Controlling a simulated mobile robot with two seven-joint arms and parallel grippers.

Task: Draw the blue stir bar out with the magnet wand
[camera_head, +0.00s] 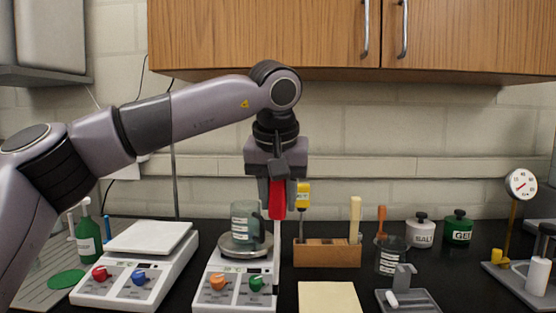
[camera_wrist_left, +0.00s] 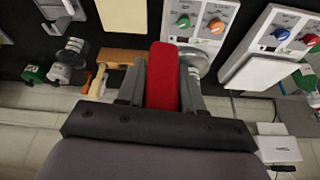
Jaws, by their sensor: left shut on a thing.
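My left gripper (camera_head: 278,184) points down over the right-hand stirrer plate and is shut on the red handle of the magnet wand (camera_head: 277,202). In the left wrist view the red handle (camera_wrist_left: 163,78) stands between the two fingers. A clear beaker (camera_head: 243,225) with white labels stands on the round top of the stirrer plate (camera_head: 229,281), which has orange and green knobs. The wand is at the beaker's right side; whether its lower end is inside the beaker I cannot tell. I cannot make out the blue stir bar. My right gripper is not in view.
A wooden rack (camera_head: 328,252) with upright tools stands right of the stirrer plate. Another plate (camera_head: 135,275) with red and blue knobs is at left. Further right are a second beaker (camera_head: 391,258), lidded jars (camera_head: 421,233) and a grey tray (camera_head: 425,300). A beige pad (camera_head: 328,297) lies in front.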

